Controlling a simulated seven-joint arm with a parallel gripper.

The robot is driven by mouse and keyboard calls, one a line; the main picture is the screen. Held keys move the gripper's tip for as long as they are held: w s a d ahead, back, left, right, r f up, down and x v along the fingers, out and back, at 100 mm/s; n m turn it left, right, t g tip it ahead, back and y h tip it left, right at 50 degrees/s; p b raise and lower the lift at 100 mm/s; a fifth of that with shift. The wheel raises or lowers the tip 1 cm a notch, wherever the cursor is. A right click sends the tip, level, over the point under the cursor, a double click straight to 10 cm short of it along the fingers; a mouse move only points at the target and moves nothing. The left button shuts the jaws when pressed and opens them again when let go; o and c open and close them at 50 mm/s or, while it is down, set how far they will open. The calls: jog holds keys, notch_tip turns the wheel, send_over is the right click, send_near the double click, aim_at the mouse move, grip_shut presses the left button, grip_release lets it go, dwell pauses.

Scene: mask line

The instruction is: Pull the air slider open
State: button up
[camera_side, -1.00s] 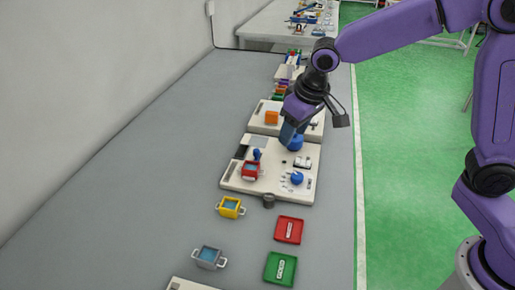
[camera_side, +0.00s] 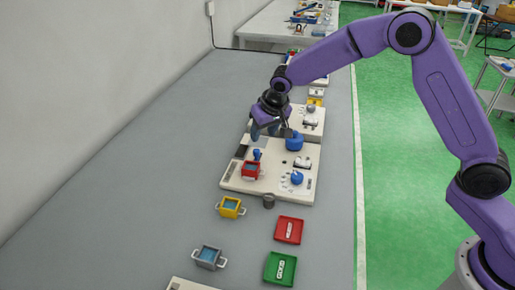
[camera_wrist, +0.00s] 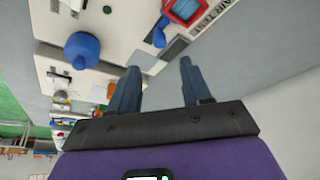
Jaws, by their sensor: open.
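A cream board (camera_side: 235,181) lies on the grey bench and also shows in the wrist view (camera_wrist: 134,20). A small blue upright handle (camera_side: 256,155) stands near its far left part, and it shows in the wrist view (camera_wrist: 160,33) beside dark and grey strips. I cannot tell for certain which part is the air slider. Part of a label reading "AIR TEST" (camera_wrist: 229,14) is on the board. My gripper (camera_side: 264,131) is open and empty above the board's far left edge. In the wrist view its fingers (camera_wrist: 158,72) are apart, with the handle beyond their tips.
A large blue knob (camera_side: 294,142) stands to the right, with a smaller blue dial (camera_side: 297,178) nearer. A yellow pot (camera_side: 230,207) and a red tray (camera_side: 289,229) lie nearer on the bench. Bench left is clear.

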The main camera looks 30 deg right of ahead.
aim_at(257, 150)
jog(key=x, duration=0.9)
jog(key=shift+w+f, duration=0.1)
jog(key=shift+f, duration=0.1)
grip_shut()
